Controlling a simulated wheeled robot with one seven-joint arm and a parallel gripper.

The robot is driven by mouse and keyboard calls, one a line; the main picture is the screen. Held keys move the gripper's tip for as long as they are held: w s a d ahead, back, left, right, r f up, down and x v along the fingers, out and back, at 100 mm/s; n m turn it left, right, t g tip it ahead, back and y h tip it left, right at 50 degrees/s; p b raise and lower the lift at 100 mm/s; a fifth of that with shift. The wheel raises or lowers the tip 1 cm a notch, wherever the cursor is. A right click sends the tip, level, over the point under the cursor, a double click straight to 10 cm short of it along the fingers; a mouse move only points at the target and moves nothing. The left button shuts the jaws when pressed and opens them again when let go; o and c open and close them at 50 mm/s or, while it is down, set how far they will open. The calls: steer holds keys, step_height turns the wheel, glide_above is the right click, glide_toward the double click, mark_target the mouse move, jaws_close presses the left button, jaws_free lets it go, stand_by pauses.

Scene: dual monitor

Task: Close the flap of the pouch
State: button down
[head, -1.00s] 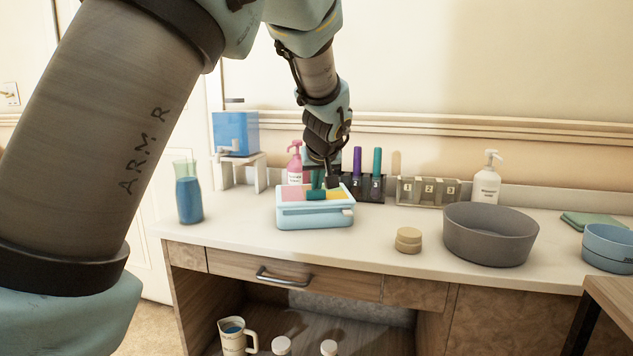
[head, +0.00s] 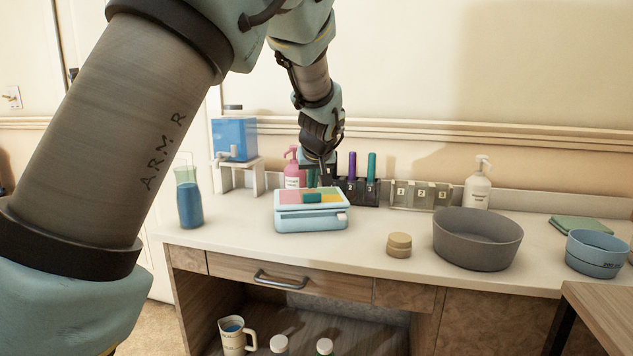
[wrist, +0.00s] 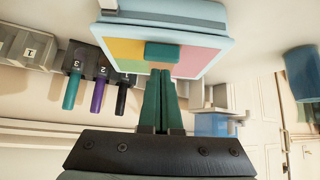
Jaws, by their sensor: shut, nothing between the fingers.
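No soft pouch is plain to see. The nearest match is a light blue case (head: 310,222) on the counter, with a top of pink, yellow, green and orange panels. The case also shows in the wrist view (wrist: 200,12). A teal block (head: 313,198) sits on the panels; in the wrist view the teal block (wrist: 172,51) lies just beyond my fingertips. My gripper (head: 322,184) is shut and empty above the back of the case. In the wrist view my gripper (wrist: 161,72) has its dark green fingers together. I cannot tell whether the fingertips touch the case.
A rack with markers (head: 358,190) and a pink pump bottle (head: 292,175) stand close behind the case. A blue dispenser (head: 234,138) and a blue-filled beaker (head: 189,202) are left. A wooden jar (head: 399,245) and a grey bowl (head: 478,242) are right. The counter front is clear.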

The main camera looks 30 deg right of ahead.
steer(key=s+a+f+b, duration=0.1)
steer(key=s+a, duration=0.2)
steer(key=s, duration=0.5)
steer(key=shift+s+f+b, duration=0.2)
steer(key=shift+s+b, duration=0.1)
steer(key=shift+b, duration=0.05)
steer(key=w+a+f+n+g+y, duration=0.15)
steer(key=a+f, duration=0.25)
steer(key=a, duration=0.7)
steer(key=w+a+f+n+g+y, duration=0.15)
steer(key=a+f, duration=0.25)
steer(key=a, duration=0.6)
steer(key=s+a+f+g, duration=0.2)
steer(key=s+a, duration=0.4)
steer(key=a, duration=0.3)
steer(key=s+a+f+g, duration=0.1)
steer(key=s+a, duration=0.4)
steer(key=a, duration=0.5)
step_height(320, 180, up, 18)
steer(key=p, duration=1.8)
steer(key=shift+d, duration=0.15)
steer(key=shift+f, duration=0.1)
